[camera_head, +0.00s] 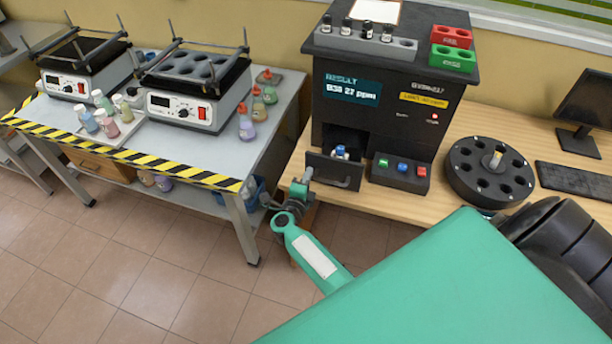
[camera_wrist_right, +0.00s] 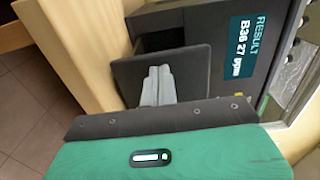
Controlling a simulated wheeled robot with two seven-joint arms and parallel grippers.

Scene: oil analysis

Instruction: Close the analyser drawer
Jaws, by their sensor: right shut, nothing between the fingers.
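The black analyser (camera_head: 385,105) stands on the wooden table, its screen reading RESULT B36 27 ppm. Its drawer (camera_head: 335,171) is pulled out at the lower left of the front, with a handle on its face and a blue-and-white item (camera_head: 341,152) inside. My right gripper (camera_head: 307,174) is shut and empty at the left part of the drawer front. In the right wrist view its closed grey fingertips (camera_wrist_right: 159,72) lie over the dark drawer front (camera_wrist_right: 185,68); I cannot tell whether they touch it. The open gap shows behind the panel. My left gripper is not in view.
A button box (camera_head: 400,172) sits right of the drawer, and a black round carousel (camera_head: 489,172) beyond it. Vials and red and green racks (camera_head: 452,58) stand on the analyser. A bench (camera_head: 215,155) with two shaker devices is at the left, past a floor gap.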

